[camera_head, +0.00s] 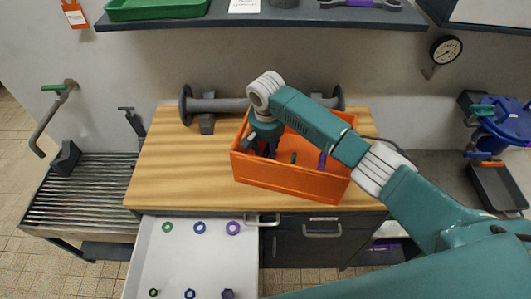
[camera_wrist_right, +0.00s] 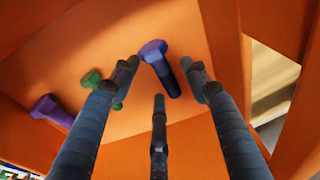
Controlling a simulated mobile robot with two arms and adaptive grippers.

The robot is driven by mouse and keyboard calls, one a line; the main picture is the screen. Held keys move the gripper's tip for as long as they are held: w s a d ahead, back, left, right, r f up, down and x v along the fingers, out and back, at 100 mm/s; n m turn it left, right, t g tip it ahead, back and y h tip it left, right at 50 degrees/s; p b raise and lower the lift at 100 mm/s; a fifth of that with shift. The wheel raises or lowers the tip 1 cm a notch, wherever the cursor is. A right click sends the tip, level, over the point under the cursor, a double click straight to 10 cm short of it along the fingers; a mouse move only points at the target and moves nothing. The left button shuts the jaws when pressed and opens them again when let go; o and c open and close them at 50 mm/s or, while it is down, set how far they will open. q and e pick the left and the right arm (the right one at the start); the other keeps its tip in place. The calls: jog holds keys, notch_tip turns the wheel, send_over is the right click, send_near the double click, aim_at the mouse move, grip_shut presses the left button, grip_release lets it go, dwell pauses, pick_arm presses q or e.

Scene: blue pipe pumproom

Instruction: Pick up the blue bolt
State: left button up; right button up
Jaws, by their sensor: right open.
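The blue bolt (camera_wrist_right: 168,75) lies on the floor of the orange crate (camera_head: 285,182), its hex head pointing away in the wrist view. My right gripper (camera_head: 264,150) reaches down into the left part of the crate. In the wrist view its dark fingers (camera_wrist_right: 160,80) are spread, with the bolt seen between their tips. Nothing is held, and I cannot tell whether a finger touches the bolt. In the head view the gripper mostly hides the bolt. My left gripper is not in view.
In the crate, a green bolt (camera_wrist_right: 92,79) and a purple bolt (camera_wrist_right: 52,110) lie to the left in the wrist view. The crate walls stand close around the gripper. A grey flanged pipe (camera_head: 222,105) lies behind.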

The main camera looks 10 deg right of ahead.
grip_shut()
jog(key=shift+w, duration=0.1)
